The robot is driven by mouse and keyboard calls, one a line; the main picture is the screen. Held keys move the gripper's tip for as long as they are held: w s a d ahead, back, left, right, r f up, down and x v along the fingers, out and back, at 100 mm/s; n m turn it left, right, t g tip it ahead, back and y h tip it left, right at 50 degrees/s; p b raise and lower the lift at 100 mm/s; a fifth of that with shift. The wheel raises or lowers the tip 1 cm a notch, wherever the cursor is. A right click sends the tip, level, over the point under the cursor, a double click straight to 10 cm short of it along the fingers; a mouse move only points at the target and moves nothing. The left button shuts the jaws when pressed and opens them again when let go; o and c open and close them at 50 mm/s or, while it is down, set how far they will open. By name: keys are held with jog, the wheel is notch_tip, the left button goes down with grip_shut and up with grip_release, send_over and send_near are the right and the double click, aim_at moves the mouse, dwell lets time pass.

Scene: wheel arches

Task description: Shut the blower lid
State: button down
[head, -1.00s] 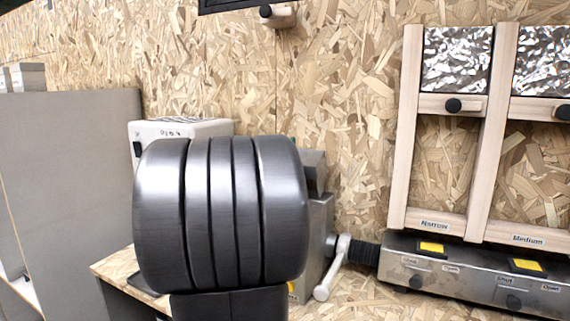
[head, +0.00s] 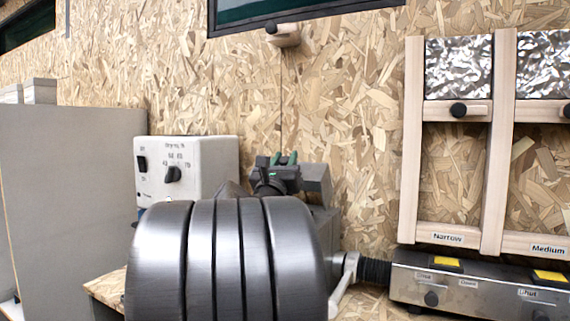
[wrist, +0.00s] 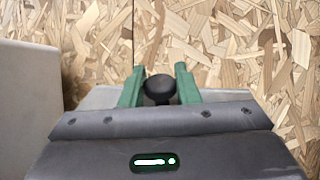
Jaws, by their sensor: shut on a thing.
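The grey blower (head: 325,225) stands on the bench behind my arm, which hides much of it. My gripper (head: 284,158) is at the blower's top, its green fingers just showing. In the wrist view my gripper (wrist: 160,84) has one green finger on each side of a round black knob (wrist: 160,91) and is shut on it. A grey surface (wrist: 97,97), seemingly the blower lid, shows under the fingers; my gripper's body hides its near part. I cannot tell how far the lid is tilted.
A white control box (head: 215,165) with a dial stands close left of the blower. A pale lever (head: 346,280) and black hose (head: 376,271) are at its right, by a metal manifold (head: 455,285). Wooden gate frames (head: 412,150) stand right. A chipboard wall (head: 350,100) is behind.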

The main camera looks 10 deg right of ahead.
jog(key=c, duration=1.1)
grip_release()
jog(key=v, duration=1.4)
jog(key=shift+b, duration=0.35)
jog(key=shift+w+r, duration=0.1)
jog(key=p+x, duration=0.1)
jog(key=x, duration=1.2)
jog(key=shift+w+d+r, duration=0.2)
jog(key=shift+w+r, duration=0.05)
jog(key=shift+w, duration=0.05)
jog(key=shift+f, duration=0.1)
